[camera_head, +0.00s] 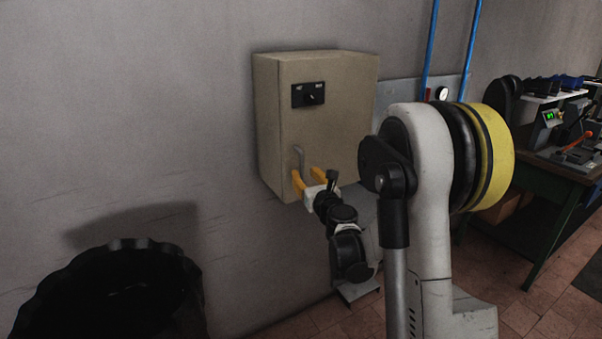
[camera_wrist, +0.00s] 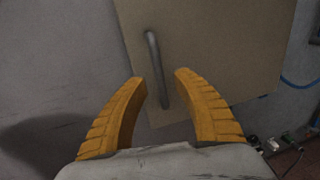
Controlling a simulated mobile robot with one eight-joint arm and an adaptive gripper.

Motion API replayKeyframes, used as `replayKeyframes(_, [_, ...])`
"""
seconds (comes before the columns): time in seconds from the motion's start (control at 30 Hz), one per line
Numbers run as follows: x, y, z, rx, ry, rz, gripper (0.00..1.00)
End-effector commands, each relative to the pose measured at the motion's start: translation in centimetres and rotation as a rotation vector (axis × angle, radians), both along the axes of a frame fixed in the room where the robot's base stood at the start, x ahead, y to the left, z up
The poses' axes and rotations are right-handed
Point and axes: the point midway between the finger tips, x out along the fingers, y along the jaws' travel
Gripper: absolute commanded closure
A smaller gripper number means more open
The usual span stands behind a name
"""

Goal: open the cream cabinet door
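The cream cabinet (camera_head: 345,100) hangs on the grey wall and its door looks closed. A black switch plate (camera_head: 308,94) sits high on the door. A grey bar handle (camera_head: 299,158) is at the door's lower left. In the wrist view the handle (camera_wrist: 157,70) runs down the door (camera_wrist: 215,50), and its lower end lies between my fingers' tips. My gripper (camera_head: 307,174) has yellow fingers, spread apart, just in front of the handle. In the wrist view my gripper (camera_wrist: 160,78) is open, with a gap on both sides of the handle. I cannot tell the exact depth between them.
A black bin (camera_head: 110,290) stands at the lower left by the wall. Blue pipes (camera_head: 450,50) and a gauge (camera_head: 441,93) are on the wall right of the cabinet. A green workbench (camera_head: 540,175) with equipment stands at the right. The wall left of the cabinet is clear.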

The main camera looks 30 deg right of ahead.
Motion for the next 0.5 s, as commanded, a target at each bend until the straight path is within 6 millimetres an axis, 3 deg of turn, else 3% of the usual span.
replayKeyframes(0.2, [2.8, -0.4, -0.1, -0.001, 0.000, 0.001, 0.66])
replayKeyframes(0.5, [3.3, -0.5, 0.1, -0.002, 0.000, 0.000, 0.66])
